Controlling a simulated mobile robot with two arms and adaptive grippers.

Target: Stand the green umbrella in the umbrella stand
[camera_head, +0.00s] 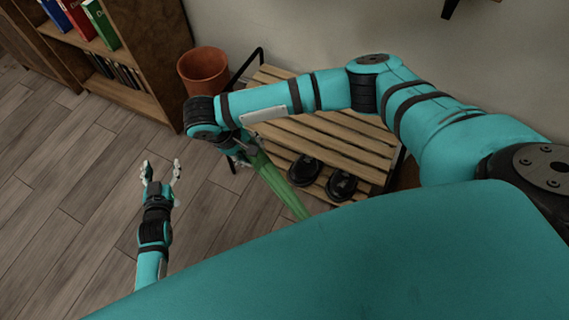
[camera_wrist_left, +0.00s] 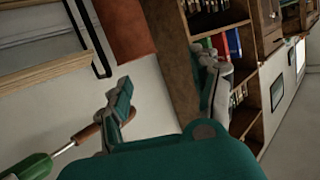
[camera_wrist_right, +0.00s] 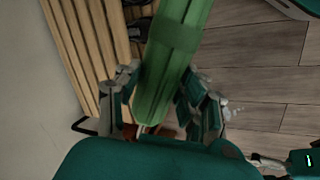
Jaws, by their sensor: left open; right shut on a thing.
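The green umbrella (camera_head: 277,182) slants beside the slatted rack in the head view, its lower part hidden behind my body. My right gripper (camera_head: 240,150) is shut on it, partly hidden by my arm. In the right wrist view the green cloth (camera_wrist_right: 172,55) runs between the fingers (camera_wrist_right: 162,98). In the left wrist view the umbrella (camera_wrist_left: 32,166) shows a thin metal shaft and a brown end. A terracotta pot (camera_head: 205,75), which looks like the umbrella stand, is on the floor beyond my right gripper. My left gripper (camera_head: 161,168) is open and empty over the floor.
A slatted wooden rack (camera_head: 330,138) with a dark metal frame stands against the wall, bearing dark shoes (camera_head: 341,184). A wooden bookcase (camera_head: 150,45) with several books is beside the pot. The plank floor (camera_head: 75,185) at left is clear.

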